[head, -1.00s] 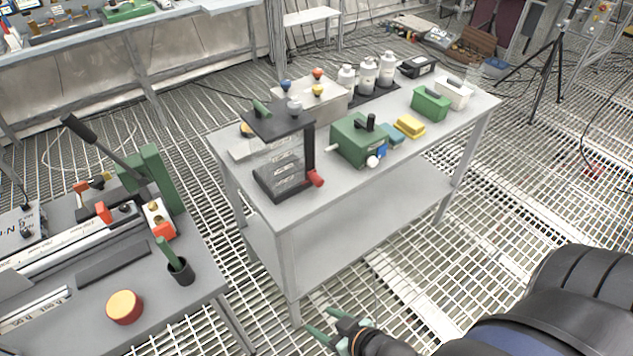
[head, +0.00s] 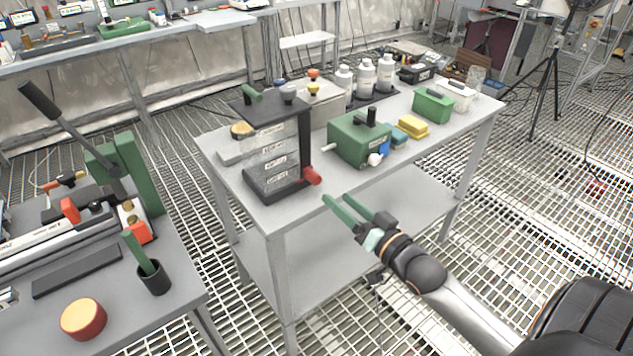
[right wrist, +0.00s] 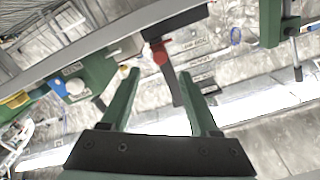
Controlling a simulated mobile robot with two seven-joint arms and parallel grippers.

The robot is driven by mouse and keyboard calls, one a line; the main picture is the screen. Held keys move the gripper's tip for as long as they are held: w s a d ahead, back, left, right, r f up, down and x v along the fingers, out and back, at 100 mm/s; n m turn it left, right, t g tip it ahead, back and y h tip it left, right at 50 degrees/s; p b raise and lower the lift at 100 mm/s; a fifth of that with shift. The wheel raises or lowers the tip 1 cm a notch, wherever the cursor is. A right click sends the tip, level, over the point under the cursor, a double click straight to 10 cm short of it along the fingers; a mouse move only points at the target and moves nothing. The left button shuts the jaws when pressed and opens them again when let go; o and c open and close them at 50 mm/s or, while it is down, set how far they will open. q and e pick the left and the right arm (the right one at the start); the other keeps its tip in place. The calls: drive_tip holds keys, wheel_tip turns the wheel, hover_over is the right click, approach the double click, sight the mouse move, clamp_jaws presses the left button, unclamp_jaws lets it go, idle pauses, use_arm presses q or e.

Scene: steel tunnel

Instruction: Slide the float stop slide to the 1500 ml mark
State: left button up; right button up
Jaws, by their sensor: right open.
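A clear tank with several level labels (head: 272,160) stands between a black base and black top on the grey bench. A dark upright post (head: 305,140) runs along its right side. A red knob (head: 312,176), which looks like the float stop slide, sits low on that post; it also shows in the right wrist view (right wrist: 160,55). The label figures are too small to read. My right gripper (head: 336,198) is open and empty, its green fingers pointing at the red knob from its lower right, apart from it. In the right wrist view the knob appears between the fingertips (right wrist: 158,72). My left gripper is not in view.
A green box (head: 352,142) with a black handle stands right of the tank. Yellow (head: 413,126) and green (head: 434,106) items and white bottles (head: 365,76) stand farther along the bench. The bench front edge lies near my right gripper.

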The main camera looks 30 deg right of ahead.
sight(317, 181)
drive_tip(key=w, duration=0.9)
drive_tip(key=shift+a+b, duration=0.4)
clamp_jaws()
idle(1.0)
